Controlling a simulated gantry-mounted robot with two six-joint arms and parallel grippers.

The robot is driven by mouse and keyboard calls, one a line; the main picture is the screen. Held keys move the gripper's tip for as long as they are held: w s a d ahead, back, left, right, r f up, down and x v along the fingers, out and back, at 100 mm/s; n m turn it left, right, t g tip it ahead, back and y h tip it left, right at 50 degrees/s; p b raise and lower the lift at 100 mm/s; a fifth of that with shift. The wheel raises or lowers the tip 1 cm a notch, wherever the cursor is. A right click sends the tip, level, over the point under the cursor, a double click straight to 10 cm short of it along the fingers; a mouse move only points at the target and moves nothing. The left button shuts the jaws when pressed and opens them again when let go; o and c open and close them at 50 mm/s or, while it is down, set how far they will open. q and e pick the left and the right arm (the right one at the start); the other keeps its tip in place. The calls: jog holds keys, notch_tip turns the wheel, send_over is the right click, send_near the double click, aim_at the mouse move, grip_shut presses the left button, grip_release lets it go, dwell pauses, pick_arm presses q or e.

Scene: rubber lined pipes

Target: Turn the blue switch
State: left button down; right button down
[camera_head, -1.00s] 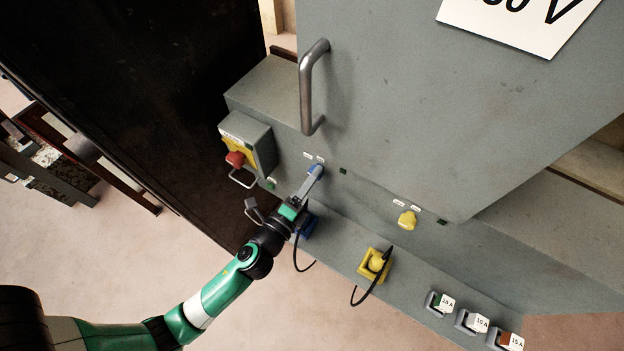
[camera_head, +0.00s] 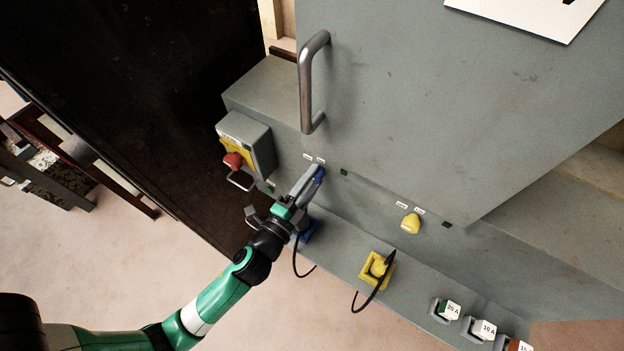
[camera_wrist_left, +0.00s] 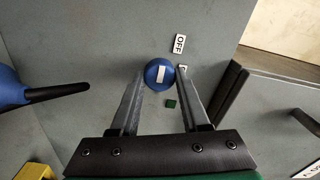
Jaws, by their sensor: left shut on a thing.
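The blue switch (camera_head: 321,175) is a round knob on the front of the grey cabinet. In the left wrist view the blue switch (camera_wrist_left: 159,73) carries a white bar mark and sits between the two finger ends, with an OFF label (camera_wrist_left: 180,44) just beyond it. A second small label beside it is partly covered by a finger. My left gripper (camera_head: 315,174) is shut on the blue switch, with one finger on each side. Its fingers cover part of the switch in the head view. My right gripper does not show.
A yellow knob (camera_head: 411,223) is to the right. A blue plug (camera_head: 307,231) and a yellow plug (camera_head: 378,266) with cables sit on the lower ledge. A red button box (camera_head: 246,145) is left of the switch. A metal door handle (camera_head: 309,85) sticks out above.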

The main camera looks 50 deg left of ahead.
pick_arm(q)
jog(key=shift+c, duration=1.9)
grip_release()
jog(key=b+v, duration=0.2)
jog(key=v, duration=0.9)
jog(key=shift+s+b, duration=0.3)
